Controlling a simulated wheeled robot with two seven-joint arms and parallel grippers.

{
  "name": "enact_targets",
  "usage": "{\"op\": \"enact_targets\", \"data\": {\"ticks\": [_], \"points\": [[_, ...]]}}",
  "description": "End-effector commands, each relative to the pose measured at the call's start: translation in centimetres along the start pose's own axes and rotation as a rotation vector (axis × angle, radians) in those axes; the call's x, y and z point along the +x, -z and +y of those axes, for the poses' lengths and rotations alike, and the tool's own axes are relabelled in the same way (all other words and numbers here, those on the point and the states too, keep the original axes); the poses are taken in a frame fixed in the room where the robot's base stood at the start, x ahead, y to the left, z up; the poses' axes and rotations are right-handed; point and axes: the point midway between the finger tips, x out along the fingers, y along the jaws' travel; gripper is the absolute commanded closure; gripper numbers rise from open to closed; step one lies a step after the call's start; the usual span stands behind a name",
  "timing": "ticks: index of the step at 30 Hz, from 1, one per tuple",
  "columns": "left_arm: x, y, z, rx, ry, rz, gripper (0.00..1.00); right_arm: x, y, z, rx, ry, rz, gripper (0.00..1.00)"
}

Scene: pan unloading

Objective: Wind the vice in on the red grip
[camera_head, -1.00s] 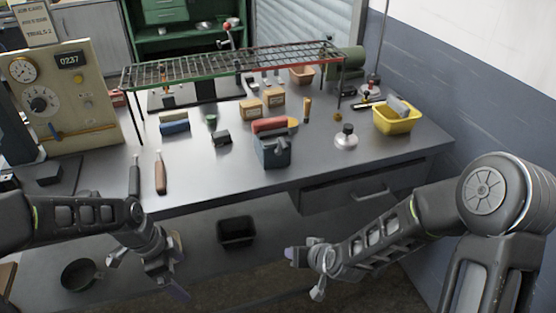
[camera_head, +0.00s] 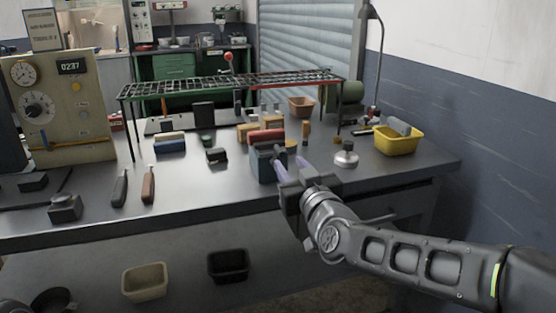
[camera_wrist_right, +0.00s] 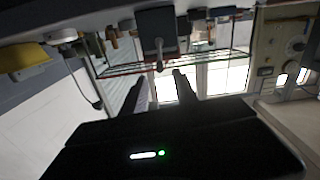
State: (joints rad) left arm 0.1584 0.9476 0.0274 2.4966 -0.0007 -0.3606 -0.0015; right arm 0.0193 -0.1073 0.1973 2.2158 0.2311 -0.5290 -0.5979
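The small blue-grey vice (camera_head: 263,166) stands near the front edge of the bench. The red grip (camera_head: 266,136) lies across its top, at the jaws; I cannot tell how tightly it is held. The vice also shows upside down in the right wrist view (camera_wrist_right: 157,25), with its handle (camera_wrist_right: 159,55) hanging toward my fingers. My right gripper (camera_head: 291,166) is in front of the vice at its right side. Its two fingers are apart with nothing seen between them, and the fingertips partly cover the vice's front. My left gripper is out of view.
A wire rack (camera_head: 235,83) spans the bench behind the vice. A silver weight-like piece (camera_head: 346,157) and a yellow bin (camera_head: 397,141) stand to the right. A black bin (camera_head: 228,266) and a beige bin (camera_head: 145,281) sit below.

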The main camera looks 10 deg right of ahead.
Motion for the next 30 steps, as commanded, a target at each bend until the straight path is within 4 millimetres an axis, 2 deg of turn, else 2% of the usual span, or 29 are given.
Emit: {"op": "enact_targets", "data": {"ticks": [7, 19, 23, 30], "points": [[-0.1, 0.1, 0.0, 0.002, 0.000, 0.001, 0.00, 1.4, -0.1, 0.0, 0.000, 0.001, -0.003, 0.65], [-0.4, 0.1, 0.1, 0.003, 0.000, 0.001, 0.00, 7.1, -0.1, 0.0, 0.001, 0.001, -0.003, 0.65], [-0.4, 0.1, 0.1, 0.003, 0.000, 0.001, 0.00, 7.8, -0.1, 0.0, 0.001, 0.001, -0.002, 0.65], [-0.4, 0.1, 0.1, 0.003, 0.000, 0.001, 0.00, 7.8, -0.1, 0.0, 0.001, 0.000, -0.002, 0.65]]}}
